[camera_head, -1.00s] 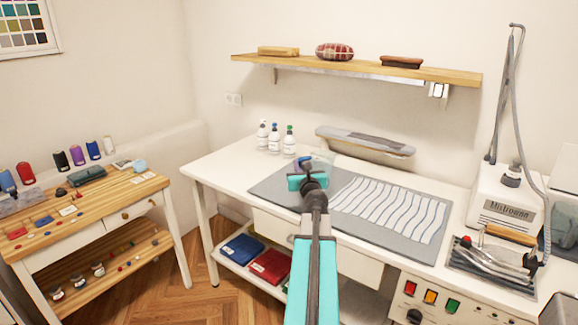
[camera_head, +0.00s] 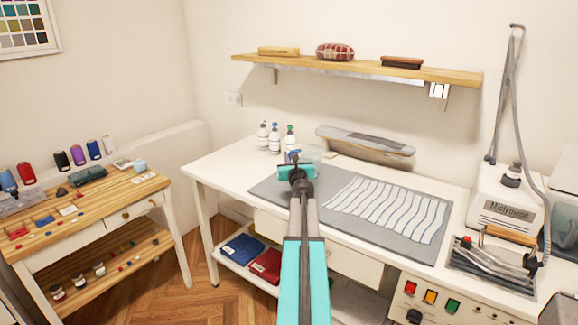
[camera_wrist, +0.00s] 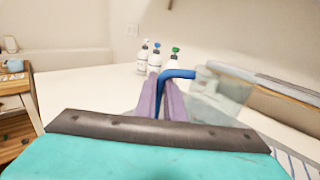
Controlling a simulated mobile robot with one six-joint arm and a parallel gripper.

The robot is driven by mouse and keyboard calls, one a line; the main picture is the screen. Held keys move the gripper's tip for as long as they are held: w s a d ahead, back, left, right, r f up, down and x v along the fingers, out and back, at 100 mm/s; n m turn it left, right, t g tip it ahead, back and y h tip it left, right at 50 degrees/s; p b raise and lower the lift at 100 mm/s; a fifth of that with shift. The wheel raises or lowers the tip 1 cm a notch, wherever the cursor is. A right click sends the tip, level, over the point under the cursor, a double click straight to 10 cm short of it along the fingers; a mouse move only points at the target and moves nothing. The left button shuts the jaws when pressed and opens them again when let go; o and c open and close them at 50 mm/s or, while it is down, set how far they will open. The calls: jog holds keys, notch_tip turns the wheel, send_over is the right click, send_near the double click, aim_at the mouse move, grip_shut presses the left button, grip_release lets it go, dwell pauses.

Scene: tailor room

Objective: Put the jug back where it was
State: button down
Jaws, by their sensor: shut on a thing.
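The jug is a clear see-through vessel with a blue handle. It shows in the wrist view (camera_wrist: 222,92), right of and beyond the fingers, and faintly in the head view (camera_head: 313,153) behind my gripper. My gripper (camera_head: 294,157) is over the back left part of the ironing table. In the wrist view its purple fingers (camera_wrist: 168,92) are closed on the blue handle. The jug's base is hidden or blurred, so I cannot tell whether it touches the table.
Several spray bottles (camera_head: 275,138) stand at the table's back left, close to the jug. A grey mat (camera_head: 270,187) with a striped cloth (camera_head: 390,210) lies to the right. A sleeve board (camera_head: 365,141) is behind. The white table (camera_head: 215,172) is bare at its left end.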

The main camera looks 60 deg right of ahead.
dwell(0.3)
jog(key=shift+w+d, duration=0.2)
jog(key=shift+w, duration=0.05)
jog(key=shift+w+f+b, duration=0.15)
jog(key=shift+f+b, duration=0.65)
jog(key=shift+f, duration=1.15)
jog(key=c, duration=1.8)
grip_release()
jog(key=shift+c, duration=0.2)
jog(key=shift+r, duration=0.2)
jog(key=v, duration=1.2)
jog(key=shift+b, duration=0.45)
